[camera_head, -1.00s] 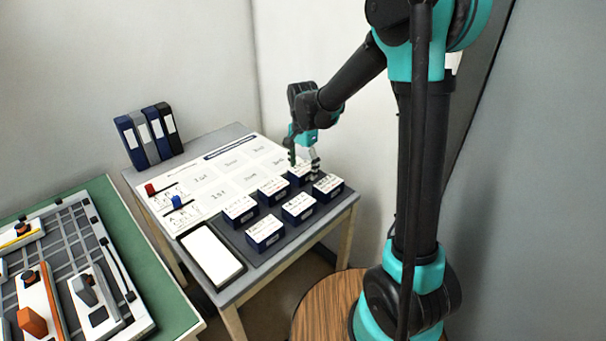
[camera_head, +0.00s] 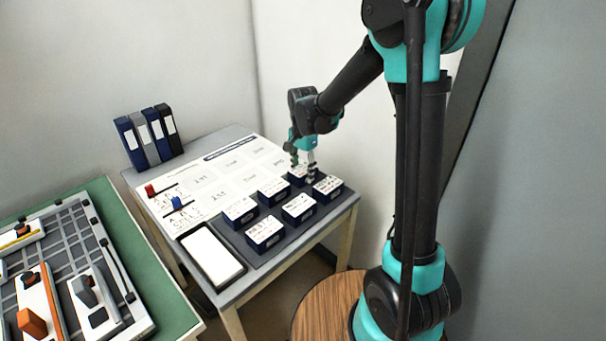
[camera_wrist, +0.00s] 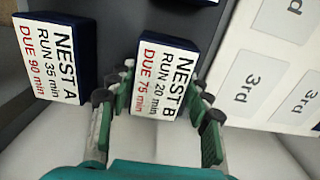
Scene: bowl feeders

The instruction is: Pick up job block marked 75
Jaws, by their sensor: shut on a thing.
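The job block marked 75 (camera_wrist: 165,84) is a dark blue block with a white top reading "NEST B, RUN 20 min, DUE 75 min". My gripper (camera_wrist: 160,92) has its fingers on either side of this block and is shut on it. In the head view my gripper (camera_head: 304,168) points down at the back right block (camera_head: 297,180), which it partly hides. I cannot tell any lift of the block off the dark mat.
A block marked "NEST A, DUE 90 min" (camera_wrist: 50,60) stands close to the left in the wrist view. Several more labelled blocks (camera_head: 264,232) stand on the mat. A white sheet with printed cells (camera_head: 225,178) lies behind them. Binders (camera_head: 148,137) stand at the back left.

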